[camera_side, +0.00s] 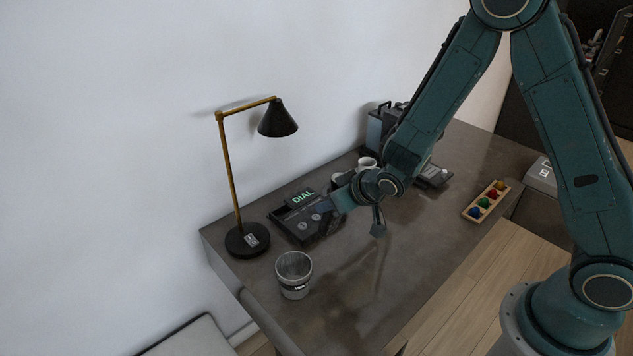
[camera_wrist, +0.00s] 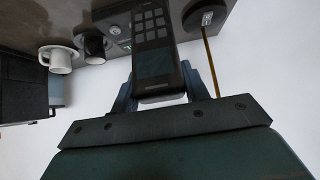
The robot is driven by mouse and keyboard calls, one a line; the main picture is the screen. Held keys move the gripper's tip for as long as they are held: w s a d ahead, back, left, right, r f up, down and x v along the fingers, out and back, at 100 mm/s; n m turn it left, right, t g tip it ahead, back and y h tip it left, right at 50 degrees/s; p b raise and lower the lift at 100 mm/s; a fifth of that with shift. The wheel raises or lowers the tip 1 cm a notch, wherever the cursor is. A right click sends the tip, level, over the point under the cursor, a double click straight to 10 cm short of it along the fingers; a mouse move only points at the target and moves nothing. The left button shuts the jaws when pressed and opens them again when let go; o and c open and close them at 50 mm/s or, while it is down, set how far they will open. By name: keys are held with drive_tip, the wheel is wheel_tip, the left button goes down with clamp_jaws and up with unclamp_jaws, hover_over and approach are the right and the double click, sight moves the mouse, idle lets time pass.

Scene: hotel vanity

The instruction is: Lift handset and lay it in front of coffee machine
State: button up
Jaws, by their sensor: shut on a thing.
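My gripper (camera_side: 334,206) is shut on the dark handset (camera_wrist: 153,45), whose keypad faces the wrist camera between my two fingers. In the side view the handset is mostly hidden by my gripper. The dark phone base (camera_side: 292,224), with a green DIAL label, sits on the vanity just left of my gripper; part of it shows behind the handset in the wrist view (camera_wrist: 117,31). I cannot tell how far the handset is above the base. The coffee machine (camera_side: 375,128) stands at the back by the wall, partly hidden by my arm. It appears at left in the wrist view (camera_wrist: 22,88).
A white mug (camera_wrist: 58,60) and black mug (camera_wrist: 91,44) stand between machine and phone. A tray of coloured balls (camera_side: 486,201) lies right. The front middle is clear.

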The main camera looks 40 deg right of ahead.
drive_tip(key=shift+s+r+g, duration=0.3)
drive_tip(key=shift+s+g, duration=0.2)
drive_tip(key=shift+s, duration=0.25)
drive_tip(key=shift+s+r+g, duration=0.35)
drive_tip(key=shift+s+g, duration=0.15)
drive_tip(key=shift+s, duration=0.2)
drive_tip(key=shift+s+r+g, duration=0.3)
drive_tip(key=shift+s+g, duration=0.2)
drive_tip(key=shift+s, duration=0.25)
drive_tip(key=w+d+r, duration=0.3)
drive_tip(key=d+r, duration=0.1)
drive_tip(key=r, duration=0.6)
wheel_tip(320, 180, down, 17)
drive_tip(key=shift+a, duration=0.15)
drive_tip(key=shift+r, duration=0.1)
drive_tip(key=shift+f, duration=1.9)
drive_tip(key=shift+f, duration=0.1)
